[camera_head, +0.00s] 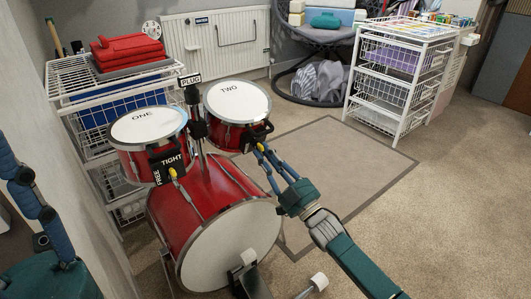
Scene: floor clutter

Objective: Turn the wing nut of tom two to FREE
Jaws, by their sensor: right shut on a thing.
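Tom two (236,101) is a red drum with a white head marked TWO, on the right of the central post. Its dark bracket (254,135) is on the front right side, and any lettering there is not readable. My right gripper (261,150) reaches in from the lower right and is shut on a small yellow wing nut (260,147) at this bracket. The fingertips largely hide the nut, so its direction is unclear. Part of my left gripper (38,210) shows at the left edge, away from the drums; its fingertips cannot be judged.
Tom one (142,125) stands left of tom two, with its TIGHT and FREE plate (170,163) and a yellow wing nut (174,173). The bass drum (232,242) is below. Wire basket racks stand left (75,92) and back right (352,85). The mat (350,165) is clear.

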